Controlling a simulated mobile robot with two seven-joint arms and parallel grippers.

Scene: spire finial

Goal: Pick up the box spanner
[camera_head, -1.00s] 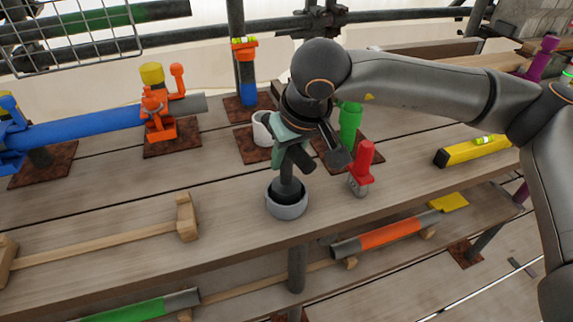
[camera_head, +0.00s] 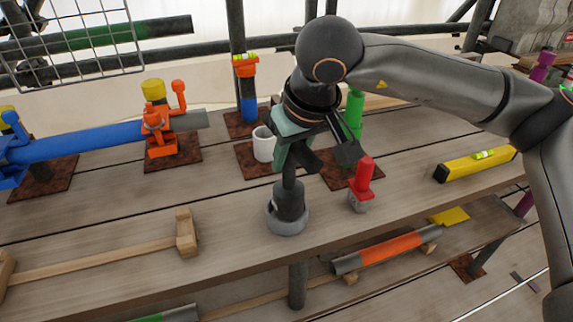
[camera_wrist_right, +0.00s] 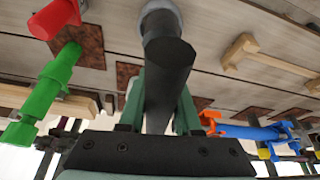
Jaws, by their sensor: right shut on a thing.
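The box spanner (camera_head: 289,200) is a dark upright tool with a wide lower end. It stands in or just above a round grey holder (camera_head: 287,225) near the plank's front edge; whether its lower end is clear of the holder I cannot tell. My right gripper (camera_head: 292,160), with green fingers, is shut on its upper part from above. In the right wrist view the dark spanner (camera_wrist_right: 168,75) runs out between the two green fingers, with the grey holder (camera_wrist_right: 160,12) at its far end. My left gripper is not in view.
A red-handled tool (camera_head: 361,185) stands close at the right, with a green one (camera_head: 354,110) behind it. A white cup (camera_head: 263,144) stands behind left. A yellow spirit level (camera_head: 475,163) lies right, a wooden piece (camera_head: 186,233) left.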

